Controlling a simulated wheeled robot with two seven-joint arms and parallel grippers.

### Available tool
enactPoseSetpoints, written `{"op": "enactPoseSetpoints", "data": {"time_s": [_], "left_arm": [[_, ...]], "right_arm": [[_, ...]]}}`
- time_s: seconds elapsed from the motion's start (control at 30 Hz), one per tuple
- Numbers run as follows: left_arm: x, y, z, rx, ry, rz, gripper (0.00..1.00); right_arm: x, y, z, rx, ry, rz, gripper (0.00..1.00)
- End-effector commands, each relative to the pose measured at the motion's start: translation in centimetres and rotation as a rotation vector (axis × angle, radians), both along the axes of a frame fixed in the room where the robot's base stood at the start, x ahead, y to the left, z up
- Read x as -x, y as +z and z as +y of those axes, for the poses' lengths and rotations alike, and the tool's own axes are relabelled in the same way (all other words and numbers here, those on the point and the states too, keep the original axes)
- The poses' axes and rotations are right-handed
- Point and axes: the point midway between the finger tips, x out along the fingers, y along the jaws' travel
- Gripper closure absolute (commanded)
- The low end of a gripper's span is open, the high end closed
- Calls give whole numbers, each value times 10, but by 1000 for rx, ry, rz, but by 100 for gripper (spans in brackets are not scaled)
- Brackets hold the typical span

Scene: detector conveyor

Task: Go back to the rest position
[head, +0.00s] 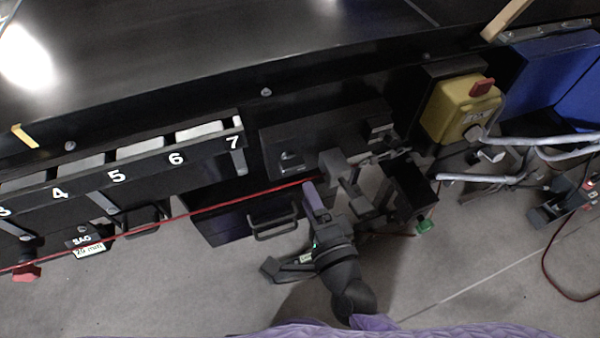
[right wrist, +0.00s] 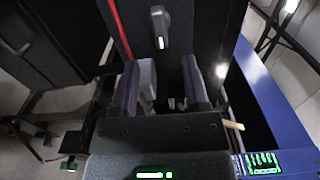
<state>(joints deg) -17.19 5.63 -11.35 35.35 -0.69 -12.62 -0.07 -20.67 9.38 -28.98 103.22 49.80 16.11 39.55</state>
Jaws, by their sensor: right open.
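My right gripper (head: 338,188) reaches up from the bottom middle of the head view, in front of the black conveyor side. In the right wrist view its two purple-padded fingers (right wrist: 162,88) stand apart, with nothing held between them. A grey piece shows beside the left finger there; I cannot tell whether it touches. A dark panel with a grey handle or knob (right wrist: 160,27) lies beyond the fingertips. My left gripper is in neither view.
A numbered black rack (head: 130,165) runs along the conveyor at left. A red cord (head: 230,200) crosses toward my gripper. A yellow box with a red switch (head: 462,108), a blue bin (head: 550,75) and grey cables are at right. Grey floor (head: 160,290) is open below.

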Motion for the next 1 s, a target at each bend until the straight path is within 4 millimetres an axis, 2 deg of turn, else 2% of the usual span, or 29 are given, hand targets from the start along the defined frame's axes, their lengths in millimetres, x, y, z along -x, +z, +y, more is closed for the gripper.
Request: {"op": "enactPoseSetpoints", "data": {"time_s": [0.1, 0.2, 0.67, 0.77, 0.83, 0.93, 1.0], "left_arm": [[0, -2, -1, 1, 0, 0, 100], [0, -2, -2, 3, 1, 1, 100], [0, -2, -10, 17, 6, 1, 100], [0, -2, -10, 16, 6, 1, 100], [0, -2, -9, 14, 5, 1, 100], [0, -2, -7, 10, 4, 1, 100], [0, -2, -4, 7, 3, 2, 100]], "right_arm": [[21, -1, -6, 1, 1, 2, 41], [28, 0, -9, 0, 1, 0, 41], [29, 1, -8, 18, 15, -2, 41], [30, 4, 5, 195, 142, 1, 41], [36, 0, 13, 429, 282, 14, 41], [47, -13, 4, 764, 450, 72, 41], [55, -22, -9, 950, 536, 129, 41]]}}
